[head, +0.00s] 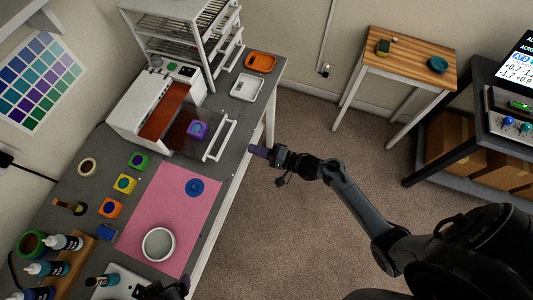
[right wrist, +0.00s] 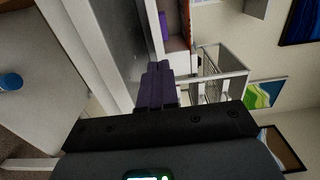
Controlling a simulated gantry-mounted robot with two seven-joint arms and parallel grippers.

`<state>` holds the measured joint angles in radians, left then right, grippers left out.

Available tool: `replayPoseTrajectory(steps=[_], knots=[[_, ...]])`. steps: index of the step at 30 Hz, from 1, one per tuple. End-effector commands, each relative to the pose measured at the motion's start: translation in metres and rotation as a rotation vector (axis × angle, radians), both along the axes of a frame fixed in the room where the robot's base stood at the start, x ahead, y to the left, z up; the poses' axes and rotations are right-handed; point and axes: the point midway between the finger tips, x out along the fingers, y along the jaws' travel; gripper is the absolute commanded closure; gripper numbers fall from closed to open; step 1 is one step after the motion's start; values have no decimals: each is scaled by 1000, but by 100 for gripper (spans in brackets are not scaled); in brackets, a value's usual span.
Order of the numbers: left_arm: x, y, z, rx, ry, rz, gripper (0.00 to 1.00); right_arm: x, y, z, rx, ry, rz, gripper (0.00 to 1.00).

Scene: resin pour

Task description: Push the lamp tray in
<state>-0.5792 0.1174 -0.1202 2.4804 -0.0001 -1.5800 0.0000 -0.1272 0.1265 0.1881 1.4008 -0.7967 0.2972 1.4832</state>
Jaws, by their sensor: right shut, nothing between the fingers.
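The white lamp box (head: 162,82) stands on the grey bench with its lamp tray (head: 182,138) pulled out toward the right. The tray is dark and see-through, with a white front handle (head: 220,141). A purple mould (head: 197,131) sits on it. My right gripper (head: 257,151) is shut and empty, just right of the handle and beyond the bench edge, with a small gap in the head view. In the right wrist view its purple fingers (right wrist: 157,85) point toward the tray. A dark part of my left gripper (head: 163,291) shows at the bottom edge; its fingers are unclear.
A pink mat (head: 170,215) with a blue disc (head: 195,187) and a white cup (head: 158,244) lies in front of the lamp. Several coloured moulds stand left of it. A white rack (head: 190,40) is behind. The floor right of the bench is clear.

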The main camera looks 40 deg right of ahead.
Motion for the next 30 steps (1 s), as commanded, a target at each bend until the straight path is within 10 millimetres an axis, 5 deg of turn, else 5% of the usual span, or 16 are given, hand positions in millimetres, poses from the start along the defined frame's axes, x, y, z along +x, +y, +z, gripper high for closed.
replayPoseTrajectory(steps=[12,30], knots=[[0,-1,-42,-4,1,2,9,54,36,-3,1,-2,0,100],[0,2,-48,9,1,-5,9,65,43,0,-1,0,-1,100]])
